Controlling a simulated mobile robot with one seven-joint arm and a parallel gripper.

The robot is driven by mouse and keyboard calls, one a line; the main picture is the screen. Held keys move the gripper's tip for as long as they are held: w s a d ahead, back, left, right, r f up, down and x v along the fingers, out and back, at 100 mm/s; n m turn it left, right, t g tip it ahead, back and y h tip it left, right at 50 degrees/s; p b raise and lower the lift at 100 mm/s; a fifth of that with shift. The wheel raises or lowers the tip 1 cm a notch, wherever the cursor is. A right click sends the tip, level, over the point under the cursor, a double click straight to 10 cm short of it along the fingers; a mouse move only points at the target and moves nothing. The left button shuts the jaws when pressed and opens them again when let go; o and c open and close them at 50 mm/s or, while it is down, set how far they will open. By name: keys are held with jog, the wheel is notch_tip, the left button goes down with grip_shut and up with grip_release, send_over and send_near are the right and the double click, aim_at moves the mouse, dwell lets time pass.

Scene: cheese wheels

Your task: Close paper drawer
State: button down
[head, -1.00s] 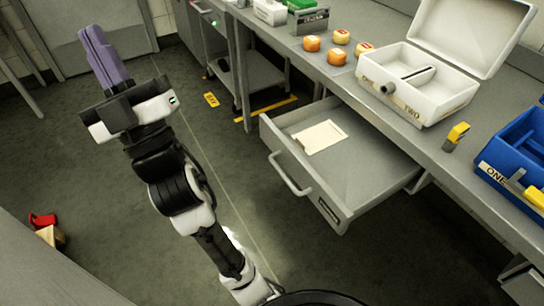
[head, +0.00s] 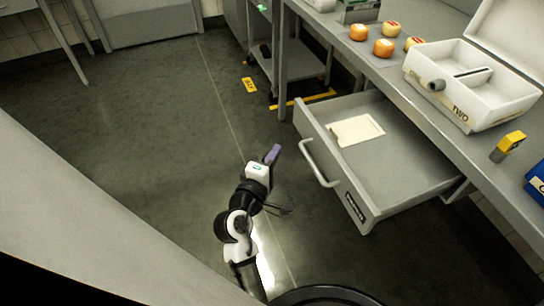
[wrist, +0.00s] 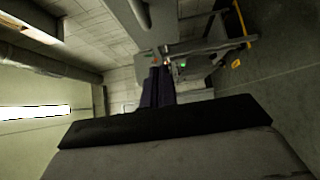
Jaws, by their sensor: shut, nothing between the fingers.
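The paper drawer (head: 362,199) is a grey metal drawer under the bench, pulled far out. Its bar handle (head: 318,165) is on the front face, facing left toward my arm. A cream paper sheet or pad (head: 356,130) lies inside it. My gripper (head: 273,154) has purple fingers and is shut and empty. It is in the air to the left of the drawer front, apart from the handle. In the wrist view the purple fingers (wrist: 157,88) show at the middle, pointing away; the drawer is not clearly visible there.
On the bench stand several orange cheese wheels (head: 383,47), an open white case (head: 468,107), a yellow-topped block (head: 508,146) and part of a blue bin (head: 537,184). A low cart (head: 300,65) stands behind the drawer. The floor left of the drawer is clear.

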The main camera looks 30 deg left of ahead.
jog(key=w, duration=0.2)
jog(key=w+d+p, duration=0.1)
jog(key=w, duration=0.2)
jog(key=w+p, duration=0.1)
jog(key=w, duration=0.2)
jog(key=shift+w+d+r, duration=0.1)
jog(key=shift+d, duration=0.15)
jog(key=shift+w+d, duration=0.15)
jog(key=shift+w, duration=0.1)
